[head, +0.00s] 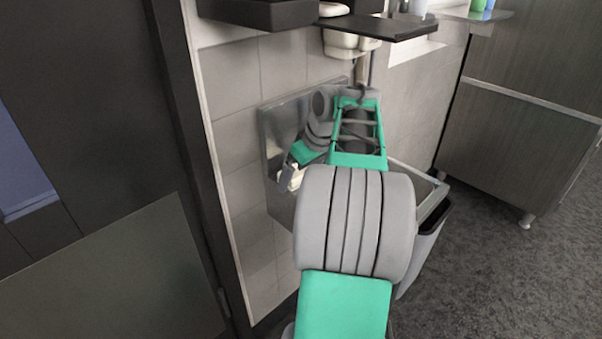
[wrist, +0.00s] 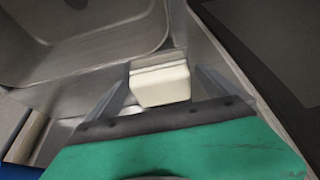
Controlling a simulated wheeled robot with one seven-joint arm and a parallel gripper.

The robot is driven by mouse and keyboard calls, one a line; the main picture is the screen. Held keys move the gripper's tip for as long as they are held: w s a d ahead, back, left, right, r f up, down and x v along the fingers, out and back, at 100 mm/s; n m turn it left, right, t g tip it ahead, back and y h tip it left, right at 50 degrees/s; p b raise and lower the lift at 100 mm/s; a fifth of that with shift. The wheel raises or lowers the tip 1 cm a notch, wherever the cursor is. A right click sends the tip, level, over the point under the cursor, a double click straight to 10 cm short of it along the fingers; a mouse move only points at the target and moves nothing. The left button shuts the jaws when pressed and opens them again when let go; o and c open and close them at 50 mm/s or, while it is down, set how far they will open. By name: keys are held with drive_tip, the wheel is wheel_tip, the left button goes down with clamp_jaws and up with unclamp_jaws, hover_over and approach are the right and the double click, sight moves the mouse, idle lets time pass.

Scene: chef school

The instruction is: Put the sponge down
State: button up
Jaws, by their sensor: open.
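The sponge, a cream-white block (wrist: 160,86), lies between the two fingers of my gripper (wrist: 163,76) in the wrist view. The fingers are spread, with a gap visible on each side of the block. It appears to rest on the metal ledge beside the sink basin (wrist: 75,42), though its underside is hidden. In the head view a small whitish shape (head: 290,179), likely the sponge, shows at the end of my arm by the metal sink (head: 273,140). My arm hides much of the sink there.
A tiled wall (head: 232,85) stands behind the sink. A dark shelf (head: 380,27) and a white dispenser (head: 347,44) are above it.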

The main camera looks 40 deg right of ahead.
drive_tip(key=shift+r, duration=0.35)
drive_tip(key=p+v, duration=0.3)
drive_tip(key=v, duration=0.4)
drive_tip(key=w+a+f+g, duration=0.1)
drive_tip(key=a+f, duration=0.1)
drive_tip(key=a, duration=0.7)
drive_tip(key=w+a+f, duration=0.2)
drive_tip(key=a, duration=0.7)
drive_tip(key=s+a+f+g, duration=0.1)
drive_tip(key=s+a+f, duration=0.9)
drive_tip(key=s+a, duration=0.2)
drive_tip(key=shift+a+f, duration=0.2)
drive_tip(key=shift+a, duration=0.8)
